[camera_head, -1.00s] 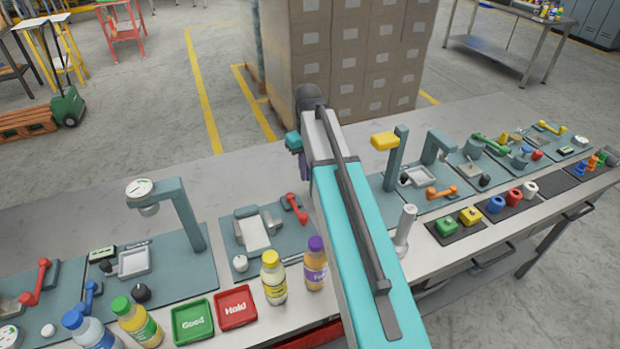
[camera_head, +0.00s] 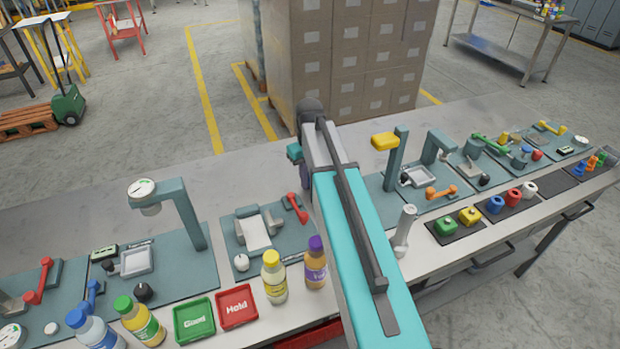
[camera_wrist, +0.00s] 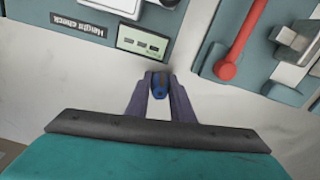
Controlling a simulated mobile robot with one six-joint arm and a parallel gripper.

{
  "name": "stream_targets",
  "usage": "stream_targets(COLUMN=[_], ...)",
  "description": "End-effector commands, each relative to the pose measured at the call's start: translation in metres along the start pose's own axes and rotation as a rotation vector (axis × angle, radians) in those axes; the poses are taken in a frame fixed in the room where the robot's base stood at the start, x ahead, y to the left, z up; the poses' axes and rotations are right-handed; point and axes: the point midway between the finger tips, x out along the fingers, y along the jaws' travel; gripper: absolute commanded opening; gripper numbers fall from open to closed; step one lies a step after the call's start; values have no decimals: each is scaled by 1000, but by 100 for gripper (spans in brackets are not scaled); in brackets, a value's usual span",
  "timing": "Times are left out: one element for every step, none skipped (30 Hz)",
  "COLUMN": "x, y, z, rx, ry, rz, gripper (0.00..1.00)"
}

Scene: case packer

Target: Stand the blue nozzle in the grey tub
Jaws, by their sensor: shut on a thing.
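My gripper (camera_wrist: 160,88) is shut on the blue nozzle (camera_wrist: 160,82) in the wrist view. The nozzle is small and blue with a darker grey part, and it sits between the two purple fingers. Its lower end is hard to make out. Pale table surface shows around the fingers.
In the wrist view a display box (camera_wrist: 143,42) and a red lever (camera_wrist: 240,42) stand close beyond the fingers. In the head view bottles, a green Good tray (camera_head: 194,320) and a red Hold tray (camera_head: 237,306) line the front edge. Small coloured parts sit at the right.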

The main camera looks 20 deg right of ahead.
Motion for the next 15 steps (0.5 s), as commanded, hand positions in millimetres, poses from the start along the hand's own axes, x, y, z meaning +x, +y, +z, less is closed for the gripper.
stream_targets(x=[0, 0, 0, 0, 0, 1, 2, 2, 3, 3, 3, 3, 3, 3, 2], y=[0, 0, 0, 0, 0, 0, 0, 0, 0, 0, 0, 0, 0, 0, 0], z=[0, 0, 0, 0, 0, 0, 0, 0, 0, 0, 0, 0, 0, 0, 0], rx=[0, 0, 0, 0, 0, 0, 0, 0, 0, 0, 1, 1, 1, 1, 1], ry=[0, 0, 0, 0, 0, 0, 0, 0, 0, 0, 0, 0, 0, 0, 0], rz=[0, 0, 0, 0, 0, 0, 0, 0, 0, 0, 0, 0, 0, 0, 0], gripper=[0, 0, 0, 0, 0, 0, 0, 0, 0, 26, 31, 38, 40, 40, 40])
